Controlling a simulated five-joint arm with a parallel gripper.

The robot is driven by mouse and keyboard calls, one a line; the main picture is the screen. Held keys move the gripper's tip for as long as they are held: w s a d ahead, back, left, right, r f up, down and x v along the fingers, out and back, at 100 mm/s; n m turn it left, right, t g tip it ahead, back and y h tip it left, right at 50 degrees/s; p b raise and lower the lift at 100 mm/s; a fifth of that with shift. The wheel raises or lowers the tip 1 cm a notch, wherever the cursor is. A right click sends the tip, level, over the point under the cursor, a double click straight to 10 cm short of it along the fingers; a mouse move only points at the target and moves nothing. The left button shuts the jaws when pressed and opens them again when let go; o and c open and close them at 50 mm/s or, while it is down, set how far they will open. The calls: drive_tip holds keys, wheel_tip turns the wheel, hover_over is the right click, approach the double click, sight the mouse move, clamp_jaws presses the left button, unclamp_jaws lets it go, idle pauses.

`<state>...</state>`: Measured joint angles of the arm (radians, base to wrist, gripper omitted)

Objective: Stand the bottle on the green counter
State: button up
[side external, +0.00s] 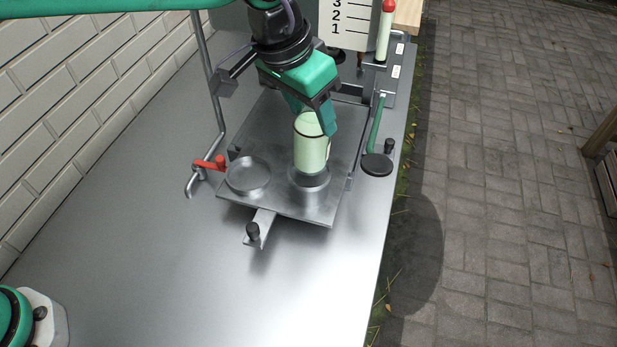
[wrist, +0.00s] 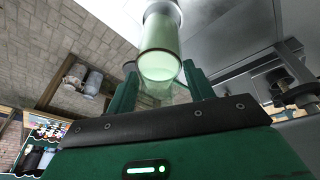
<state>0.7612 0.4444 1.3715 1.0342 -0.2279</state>
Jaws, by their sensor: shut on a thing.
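The bottle (side external: 311,155) is a pale green, upright cylinder with a dark rim line near its top. My gripper (side external: 311,112) is shut on its upper part from above. In the side view the bottle's lower end is at the right round metal cup (side external: 310,191) of a grey plate; I cannot tell whether it rests in it. In the wrist view the bottle (wrist: 160,52) shows between my two green fingers (wrist: 160,88). The surface below is bare grey metal (side external: 190,270); I cannot make out a green counter in either view.
The plate (side external: 270,130) has an empty round dish (side external: 248,174) on its left. A red-handled lever (side external: 210,163), a black knob (side external: 252,231) and a black disc (side external: 376,165) surround it. A numbered white board (side external: 347,25) and red-capped tube (side external: 385,35) stand behind. The front metal surface is clear.

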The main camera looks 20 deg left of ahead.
wheel_tip(320, 180, up, 4)
drive_tip(key=shift+f, duration=0.25)
drive_tip(key=shift+s+d+r, duration=0.15)
drive_tip(key=shift+s+r, duration=0.1)
drive_tip(key=shift+r, duration=0.5)
drive_tip(key=s+d, duration=0.3)
drive_tip(key=s, duration=0.5)
drive_tip(key=s+d, duration=0.3)
drive_tip(key=s, duration=0.5)
wheel_tip(320, 180, down, 13)
drive_tip(key=shift+w+a+g+h, duration=0.2)
drive_tip(key=shift+g+h, duration=0.1)
drive_tip(key=shift+h, duration=0.1)
drive_tip(key=shift+f, duration=1.9)
drive_tip(key=shift+w+a, duration=0.15)
drive_tip(key=shift+w, duration=0.1)
